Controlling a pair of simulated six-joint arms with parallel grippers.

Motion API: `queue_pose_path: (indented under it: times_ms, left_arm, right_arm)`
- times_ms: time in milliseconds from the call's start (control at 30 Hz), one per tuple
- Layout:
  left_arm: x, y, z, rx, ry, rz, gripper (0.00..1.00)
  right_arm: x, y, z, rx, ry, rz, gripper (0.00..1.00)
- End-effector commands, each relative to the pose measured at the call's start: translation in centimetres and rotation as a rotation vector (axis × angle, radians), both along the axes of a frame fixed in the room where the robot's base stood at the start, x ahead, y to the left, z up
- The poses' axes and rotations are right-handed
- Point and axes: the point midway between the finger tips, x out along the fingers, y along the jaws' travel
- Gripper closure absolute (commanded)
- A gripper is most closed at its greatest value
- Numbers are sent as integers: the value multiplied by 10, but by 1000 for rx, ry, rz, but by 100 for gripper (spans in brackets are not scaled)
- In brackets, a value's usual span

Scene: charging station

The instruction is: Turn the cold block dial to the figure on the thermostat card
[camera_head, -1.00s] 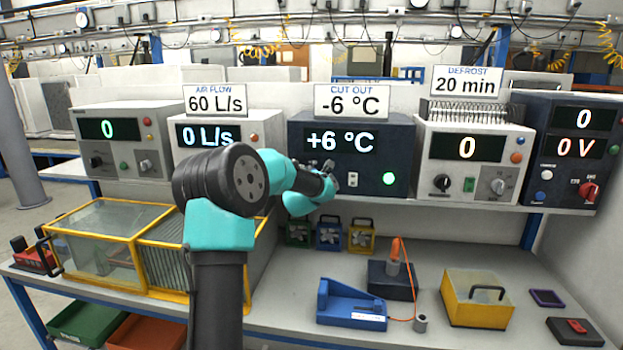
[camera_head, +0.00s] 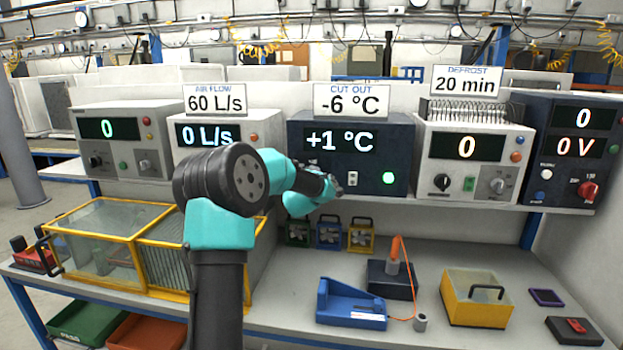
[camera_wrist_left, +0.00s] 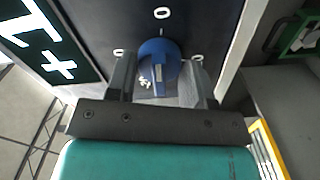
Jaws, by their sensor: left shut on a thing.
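The dark cold block unit (camera_head: 384,160) stands on the shelf and its display (camera_head: 340,141) reads +1 °C. The thermostat card (camera_head: 352,100) above it says CUT OUT -6 °C. In the left wrist view the blue dial (camera_wrist_left: 159,62) sits between the fingers of my left gripper (camera_wrist_left: 160,82), which is shut on it. In the head view my left gripper (camera_head: 333,186) is at the unit's lower left front, and my arm hides the dial there. My right gripper is not in view.
Cards above neighbouring units read 60 L/s (camera_head: 215,102) and 20 min (camera_head: 466,84). A white unit (camera_head: 473,158) with dials stands close on the right. Below are a blue holder (camera_head: 350,306) and a yellow box (camera_head: 477,299).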

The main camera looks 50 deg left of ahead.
Motion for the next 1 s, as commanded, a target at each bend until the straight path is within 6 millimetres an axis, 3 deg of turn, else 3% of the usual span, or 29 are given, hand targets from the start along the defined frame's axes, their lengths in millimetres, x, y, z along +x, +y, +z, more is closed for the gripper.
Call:
queue_pose_path:
  times_ms: [1000]
  left_arm:
    - [-1, 1, -2, 746, 577, 0, 76]
  right_arm:
    - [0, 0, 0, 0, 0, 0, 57]
